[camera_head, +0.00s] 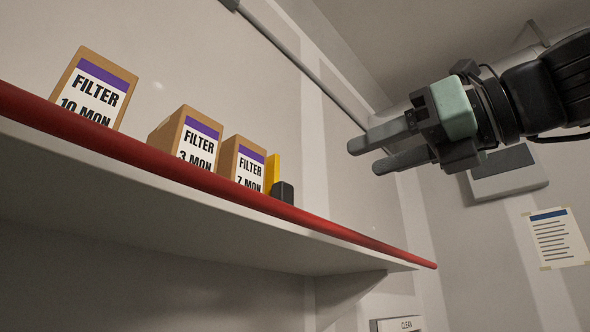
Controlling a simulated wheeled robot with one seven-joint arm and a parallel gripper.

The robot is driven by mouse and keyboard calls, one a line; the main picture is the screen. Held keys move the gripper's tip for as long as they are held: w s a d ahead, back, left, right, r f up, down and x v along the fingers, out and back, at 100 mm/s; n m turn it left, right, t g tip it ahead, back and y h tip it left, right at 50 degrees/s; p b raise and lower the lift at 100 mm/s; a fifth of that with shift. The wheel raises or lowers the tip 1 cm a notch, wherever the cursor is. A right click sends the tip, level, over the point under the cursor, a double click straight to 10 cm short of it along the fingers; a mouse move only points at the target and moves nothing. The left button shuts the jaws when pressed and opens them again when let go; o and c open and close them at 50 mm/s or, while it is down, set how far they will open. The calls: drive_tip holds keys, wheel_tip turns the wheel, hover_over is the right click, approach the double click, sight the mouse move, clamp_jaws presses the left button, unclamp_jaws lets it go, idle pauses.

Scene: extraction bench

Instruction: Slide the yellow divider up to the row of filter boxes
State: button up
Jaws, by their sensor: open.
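The yellow divider (272,171) stands upright on the shelf, just right of the last filter box. Its lower part is hidden by the shelf's lip and a small dark block (284,191); I cannot tell whether that block belongs to it. Three brown filter boxes with purple-striped labels stand to its left: "10 MON" (95,92), "3 MON" (187,139) and "7 MON" (242,163). I cannot tell whether the divider touches the nearest box. My gripper (366,158) is open and empty, up to the right of the divider and apart from it, its fingers pointing left.
A red lip (335,230) runs along the front edge of the shelf (250,242). The shelf looks clear right of the dark block. A wall stands close behind the boxes. A printed sheet (557,238) and a grey wall fixture (507,172) are on the right.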

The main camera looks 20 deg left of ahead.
sight(288, 187)
drive_tip(key=p+x, duration=0.9)
drive_tip(key=x, duration=0.5)
clamp_jaws()
